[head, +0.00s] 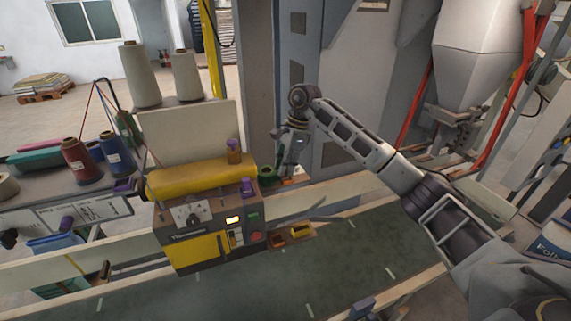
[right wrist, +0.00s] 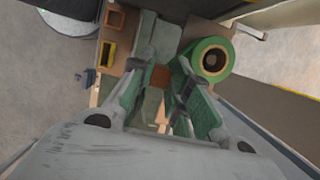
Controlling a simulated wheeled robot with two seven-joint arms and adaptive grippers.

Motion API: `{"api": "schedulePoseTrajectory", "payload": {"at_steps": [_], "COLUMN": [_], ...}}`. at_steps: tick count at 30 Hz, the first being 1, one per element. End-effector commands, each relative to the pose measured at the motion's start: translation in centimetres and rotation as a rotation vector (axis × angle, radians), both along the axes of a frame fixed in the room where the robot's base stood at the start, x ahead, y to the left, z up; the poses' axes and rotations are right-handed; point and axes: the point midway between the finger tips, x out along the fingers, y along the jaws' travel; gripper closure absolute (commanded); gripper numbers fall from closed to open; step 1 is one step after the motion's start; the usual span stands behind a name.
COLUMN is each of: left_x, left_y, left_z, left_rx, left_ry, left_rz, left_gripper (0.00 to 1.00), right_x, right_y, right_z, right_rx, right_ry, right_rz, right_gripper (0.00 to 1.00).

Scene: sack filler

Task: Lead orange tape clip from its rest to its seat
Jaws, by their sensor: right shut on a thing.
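My right gripper (head: 291,160) is above the belt, just right of the sewing machine (head: 205,215). In the right wrist view its green fingers (right wrist: 164,84) are shut on a small orange piece, which I take to be the orange tape clip (right wrist: 160,76). The fingers hide part of the clip. In the head view the clip is too small to make out clearly. A green tape roll (head: 267,174) is close beside the gripper; it also shows in the right wrist view (right wrist: 212,58), right of the clip. My left gripper is out of view.
The belt (head: 330,262) runs below, with pale rails. Thread cones (head: 140,75) stand behind the machine. A grey column (head: 300,60) is close behind the gripper.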

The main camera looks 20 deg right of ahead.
Motion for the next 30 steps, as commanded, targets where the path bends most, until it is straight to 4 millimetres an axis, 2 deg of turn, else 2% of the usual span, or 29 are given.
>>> {"api": "schedulePoseTrajectory", "payload": {"at_steps": [24,30], "left_x": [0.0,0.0], "left_y": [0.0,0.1], "left_z": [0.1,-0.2], "left_rx": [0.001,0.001], "left_ry": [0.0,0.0], "left_rz": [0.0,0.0], "left_gripper": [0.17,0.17], "right_x": [-3.0,-3.6], "right_y": [1.7,1.9], "right_z": [0.0,-0.7], "right_rx": [0.0,0.0], "right_ry": [-0.001,0.001], "right_rz": [0.002,0.0], "right_gripper": [0.99,0.99]}}
